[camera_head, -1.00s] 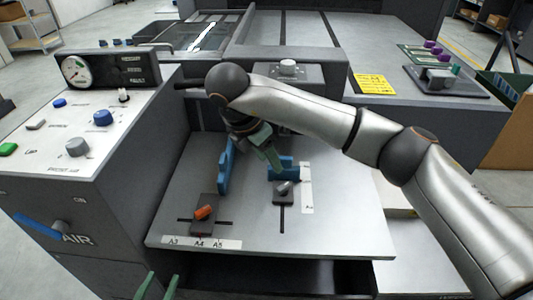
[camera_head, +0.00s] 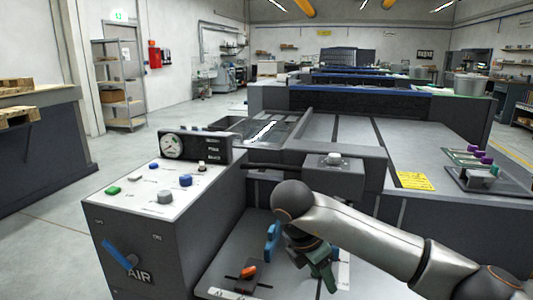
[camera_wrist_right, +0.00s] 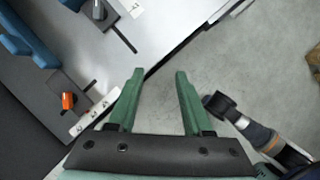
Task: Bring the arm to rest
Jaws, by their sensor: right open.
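My right arm (camera_head: 370,233) comes in from the right in the head view and bends at a dark round joint over the grey plate (camera_head: 232,275). My right gripper (camera_head: 327,277) has green fingers, partly hidden behind the arm, pointing down. In the right wrist view, its two fingers (camera_wrist_right: 159,73) are apart with nothing between them. The plate's edge and bare floor lie beyond them. My left gripper is not in view.
An orange knob (camera_head: 248,271) on a dark slider and a blue part (camera_head: 272,243) are on the plate, left of the gripper. The control console (camera_head: 165,225) with a blue AIR lever (camera_head: 121,252) stands left. Open floor (camera_head: 60,255) lies further left.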

